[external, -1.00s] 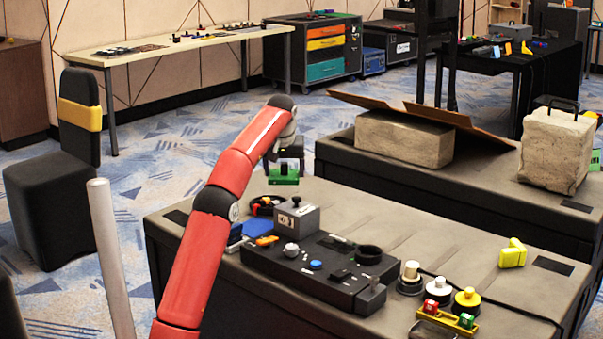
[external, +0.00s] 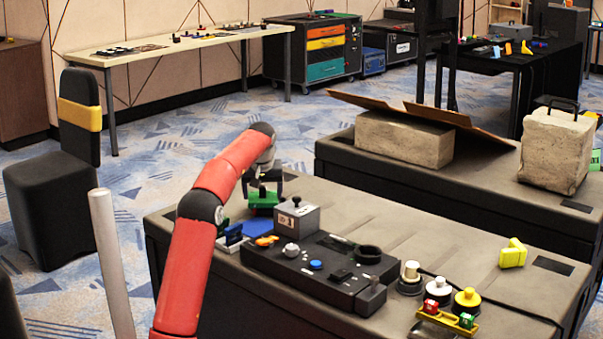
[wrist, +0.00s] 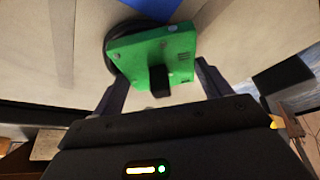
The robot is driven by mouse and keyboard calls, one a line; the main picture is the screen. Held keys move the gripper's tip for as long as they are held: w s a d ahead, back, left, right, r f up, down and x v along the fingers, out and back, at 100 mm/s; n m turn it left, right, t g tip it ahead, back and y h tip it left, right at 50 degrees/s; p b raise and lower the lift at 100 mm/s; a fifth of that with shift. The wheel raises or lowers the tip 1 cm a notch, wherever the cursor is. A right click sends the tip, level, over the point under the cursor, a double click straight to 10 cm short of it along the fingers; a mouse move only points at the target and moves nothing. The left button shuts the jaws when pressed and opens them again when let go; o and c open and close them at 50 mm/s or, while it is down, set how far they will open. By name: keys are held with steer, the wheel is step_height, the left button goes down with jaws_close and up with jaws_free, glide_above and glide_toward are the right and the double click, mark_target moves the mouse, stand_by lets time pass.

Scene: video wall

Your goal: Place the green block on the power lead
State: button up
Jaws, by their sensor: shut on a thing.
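A black round coil, seemingly the power lead (wrist: 111,56), shows at the block's left edge in the wrist view. The block covers most of it. In the external view the block is low over the coil's spot, and the coil is almost wholly hidden. I cannot tell whether they touch.
A grey box (external: 297,217) stands close to the right of the block on the table. A black control panel (external: 320,268) lies in front of it. Blue items (external: 232,236) and an orange piece (external: 267,241) lie nearby. The table's middle right is mostly clear.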

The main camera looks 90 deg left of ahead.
steer(key=o, duration=1.2)
steer(key=shift+f, duration=0.1)
steer(key=shift+c, duration=0.2)
steer(key=p+v, duration=0.2)
steer(key=v, duration=1)
steer(key=shift+w+d, duration=0.1)
steer(key=shift+d, duration=0.05)
